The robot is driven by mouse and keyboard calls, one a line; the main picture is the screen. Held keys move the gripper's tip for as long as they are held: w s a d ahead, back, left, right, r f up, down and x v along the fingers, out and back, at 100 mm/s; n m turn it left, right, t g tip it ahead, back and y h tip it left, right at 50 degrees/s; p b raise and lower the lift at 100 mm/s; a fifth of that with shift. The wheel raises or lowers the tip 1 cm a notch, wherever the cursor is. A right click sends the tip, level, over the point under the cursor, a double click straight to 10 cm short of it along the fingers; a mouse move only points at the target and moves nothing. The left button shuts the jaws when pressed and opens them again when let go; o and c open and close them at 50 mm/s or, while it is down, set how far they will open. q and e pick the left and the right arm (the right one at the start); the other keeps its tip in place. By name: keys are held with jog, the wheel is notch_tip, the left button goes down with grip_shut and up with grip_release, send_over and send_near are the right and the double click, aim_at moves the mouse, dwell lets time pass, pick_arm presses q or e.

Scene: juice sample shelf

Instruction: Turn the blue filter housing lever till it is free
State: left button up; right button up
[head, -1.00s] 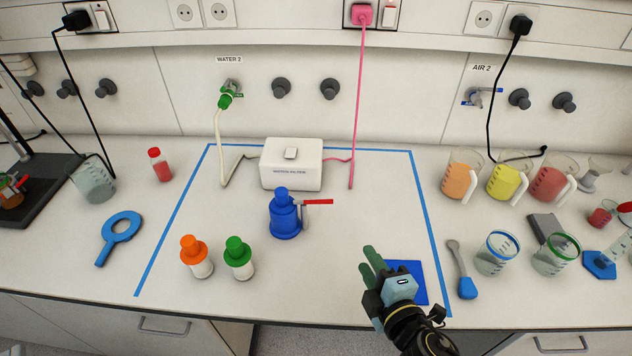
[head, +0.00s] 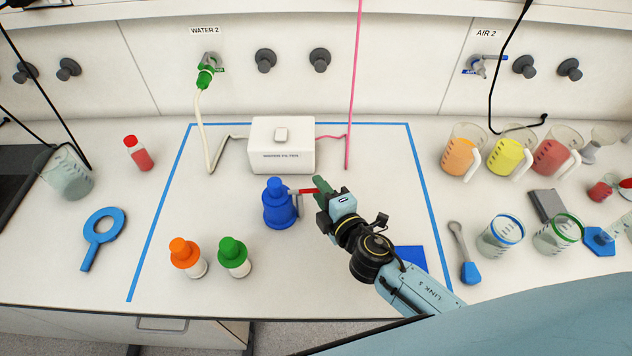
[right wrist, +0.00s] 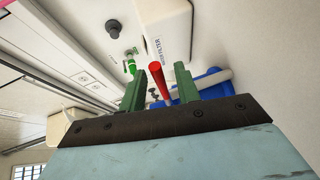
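The blue filter housing (head: 279,207) stands upright on the bench inside the blue tape outline. Its lever has a red handle (head: 309,191) that points right. My right gripper (head: 322,186) is at the handle's outer end. In the right wrist view the red handle (right wrist: 159,80) lies between the two green fingers (right wrist: 160,93) of the right gripper, with gaps beside it, so the gripper is open around or just short of it. The blue housing (right wrist: 208,82) shows behind the right-hand finger, partly hidden. My left gripper is not in view.
The white water filter box (head: 283,147) stands behind the housing. An orange-capped bottle (head: 187,257) and a green-capped bottle (head: 234,257) stand in front left. A blue square (head: 411,257) lies under my right arm. Beakers (head: 459,155) stand at the right, outside the tape.

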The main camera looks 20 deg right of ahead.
jog(key=shift+w+a+f, duration=0.1)
jog(key=shift+w+a, duration=0.05)
jog(key=shift+w, duration=0.55)
jog(key=shift+w+a+f, duration=0.1)
jog(key=shift+w, duration=0.45)
jog(key=shift+c, duration=0.2)
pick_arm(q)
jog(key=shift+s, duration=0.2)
pick_arm(e)
grip_shut()
